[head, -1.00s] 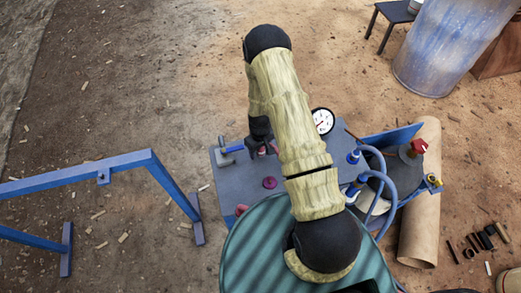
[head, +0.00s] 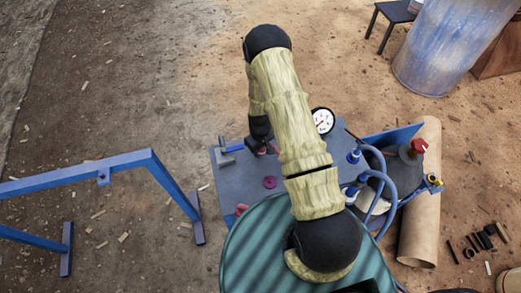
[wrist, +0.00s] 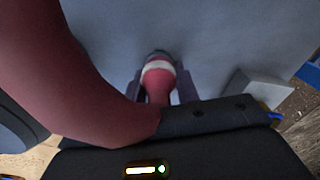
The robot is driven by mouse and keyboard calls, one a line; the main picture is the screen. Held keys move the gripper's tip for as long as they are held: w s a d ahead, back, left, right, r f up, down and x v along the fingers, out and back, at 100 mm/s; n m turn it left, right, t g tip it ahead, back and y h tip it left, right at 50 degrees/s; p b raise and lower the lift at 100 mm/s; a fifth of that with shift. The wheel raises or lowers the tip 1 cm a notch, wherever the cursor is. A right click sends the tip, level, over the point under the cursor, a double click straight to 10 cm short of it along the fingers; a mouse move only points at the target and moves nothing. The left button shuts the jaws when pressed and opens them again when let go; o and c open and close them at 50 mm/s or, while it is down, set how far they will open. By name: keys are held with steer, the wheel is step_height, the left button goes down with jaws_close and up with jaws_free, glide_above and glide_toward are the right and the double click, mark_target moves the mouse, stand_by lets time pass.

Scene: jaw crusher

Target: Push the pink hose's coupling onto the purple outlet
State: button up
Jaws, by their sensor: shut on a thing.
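The pink hose (wrist: 60,75) bends in from the left of the wrist view, large and close. Its coupling (wrist: 158,70), pink with a pale band, lies between the fingers of my gripper (wrist: 160,88), which is shut on it. A dark end shows just beyond the band; I cannot tell whether it is part of the coupling or something touching it. In the head view my gripper (head: 261,146) is over the grey plate, partly hidden by my arm. A round magenta-purple fitting (head: 269,182), perhaps the purple outlet, sits on the plate, apart from the gripper.
The grey plate (head: 228,172) carries a blue-handled valve or tool (head: 232,148) at left and a white dial gauge (head: 322,120) behind. Blue hoses (head: 393,180) loop at right. A blue frame (head: 90,180) stands at left, with open ground between.

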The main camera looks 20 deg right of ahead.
steer(key=shift+r, duration=0.1)
step_height(320, 180, up, 10)
steer(key=shift+f+b, duration=0.1)
steer(key=shift+b, duration=0.25)
stand_by(0.7)
